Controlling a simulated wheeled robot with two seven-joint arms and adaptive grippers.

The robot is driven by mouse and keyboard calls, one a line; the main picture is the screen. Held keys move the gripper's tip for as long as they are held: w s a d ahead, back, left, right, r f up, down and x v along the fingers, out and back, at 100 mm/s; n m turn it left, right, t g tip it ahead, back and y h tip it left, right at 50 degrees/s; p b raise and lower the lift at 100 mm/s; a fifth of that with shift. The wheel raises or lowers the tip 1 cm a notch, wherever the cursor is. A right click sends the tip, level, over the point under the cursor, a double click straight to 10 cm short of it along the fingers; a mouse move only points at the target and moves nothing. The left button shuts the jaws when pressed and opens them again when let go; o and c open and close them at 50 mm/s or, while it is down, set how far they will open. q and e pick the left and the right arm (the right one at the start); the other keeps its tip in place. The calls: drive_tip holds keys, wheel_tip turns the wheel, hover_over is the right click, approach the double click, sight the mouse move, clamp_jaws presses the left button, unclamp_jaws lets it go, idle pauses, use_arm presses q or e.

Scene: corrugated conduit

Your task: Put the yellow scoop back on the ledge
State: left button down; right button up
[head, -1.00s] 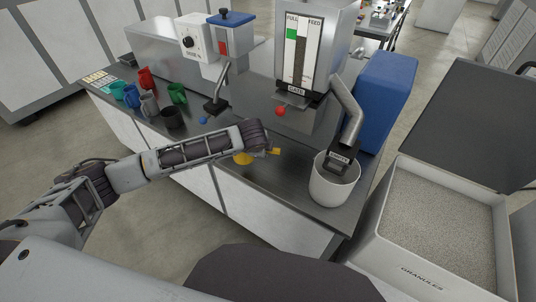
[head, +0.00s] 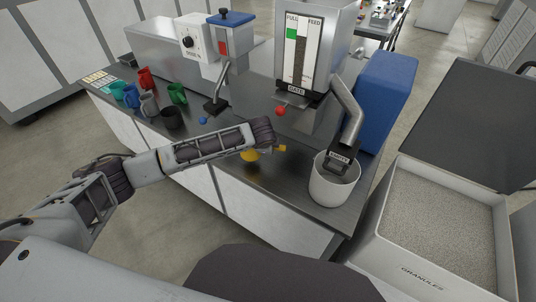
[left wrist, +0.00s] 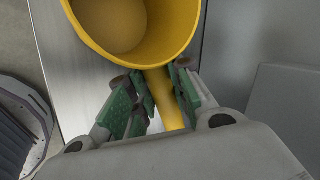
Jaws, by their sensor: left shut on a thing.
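The yellow scoop (left wrist: 130,25) fills the top of the left wrist view, with its round bowl open toward the camera. My left gripper (left wrist: 157,95) is shut on the scoop's handle, its green pads on both sides. In the head view the scoop (head: 250,155) shows in part below the end of my left arm, over the front edge of the counter; my arm hides the rest. I cannot tell which surface is the ledge. My right gripper is not in view.
The steel counter (head: 290,165) holds a white bucket (head: 333,188) under the spout, a feeder with a red-knobbed lever (head: 281,111), and several coloured mugs (head: 131,96) at left. A granules bin (head: 440,225) stands at right, beside a blue container (head: 385,100).

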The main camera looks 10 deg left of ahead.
use_arm(q)
drive_tip(key=shift+f, duration=0.3)
wheel_tip(320, 180, down, 3)
drive_tip(key=shift+f, duration=0.1)
drive_tip(key=shift+w+f, duration=0.15)
drive_tip(key=shift+f, duration=0.4)
drive_tip(key=c, duration=1.3)
unclamp_jaws()
drive_tip(key=shift+r, duration=0.25)
drive_tip(key=v, duration=1.1)
drive_tip(key=shift+s+r+p, duration=0.25)
drive_tip(key=shift+p, duration=0.15)
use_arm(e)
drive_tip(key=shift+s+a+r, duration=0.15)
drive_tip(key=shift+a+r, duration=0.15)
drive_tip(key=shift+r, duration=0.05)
